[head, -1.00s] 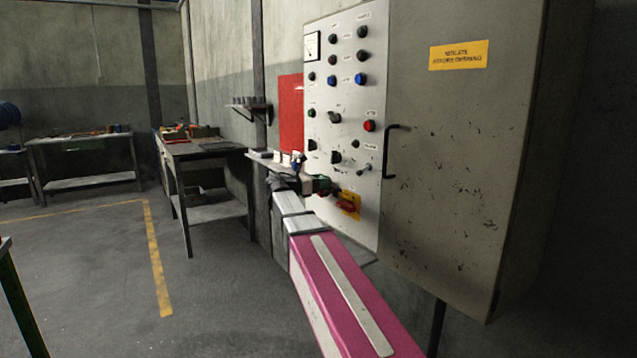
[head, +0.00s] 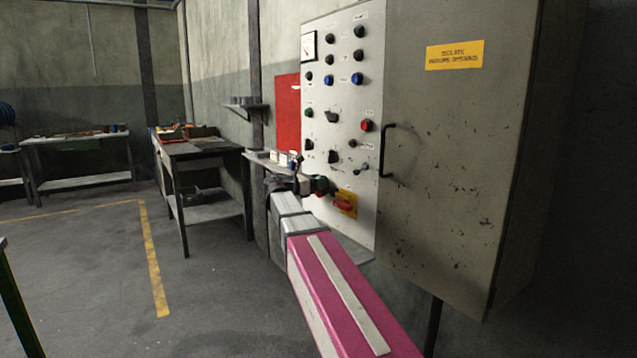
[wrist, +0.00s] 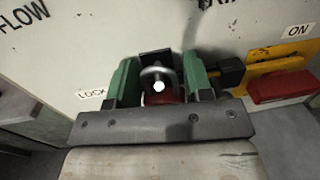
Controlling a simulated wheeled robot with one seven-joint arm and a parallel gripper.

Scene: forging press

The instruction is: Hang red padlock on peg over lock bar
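In the wrist view the red padlock (wrist: 160,98) sits between the two green fingers of my gripper (wrist: 161,82). Its red body seems to fill the gap between them, and its lower part is hidden by the gripper's dark crosspiece. Its silver shackle (wrist: 158,70) stands upward. A bright round peg end (wrist: 159,87) shows inside the shackle loop; whether the shackle rests on the peg I cannot tell. A black bar (wrist: 226,72) lies just right of the right finger, by the yellow plate. In the head view my gripper (head: 308,185) is at the panel's lower left, small and unclear.
The red switch handle (wrist: 282,86) on its yellow plate (head: 347,204) is close on the right. The control panel (head: 340,120) has several knobs, and the cabinet door handle (head: 386,150) sticks out to the right. A small shelf (head: 262,158) is at the left.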

